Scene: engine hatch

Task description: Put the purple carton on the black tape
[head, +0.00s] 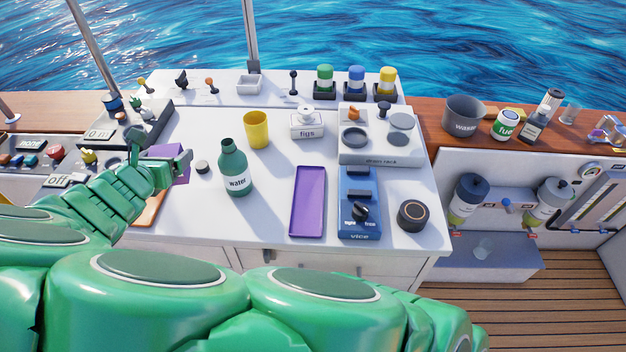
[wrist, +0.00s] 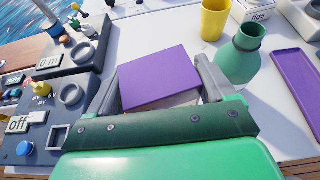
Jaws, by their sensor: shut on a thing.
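The purple carton is between the fingers of my gripper (head: 167,165), which is shut on it. In the wrist view the carton (wrist: 158,78) shows a flat purple top and a paler side, with one grey finger on each side of it. In the head view my green arm and gripper hide part of the carton (head: 180,176). I cannot tell whether its underside touches the worktop. A black round roll with a thin ring on its top, which looks like the black tape (head: 411,216), lies at the worktop's front right, far from my gripper.
Between them stand a green water bottle (head: 235,170), a yellow cup (head: 257,130), a purple tray (head: 308,202) and a blue vice (head: 359,205). Grey control panels (wrist: 50,110) stand at left. The front middle worktop has free room.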

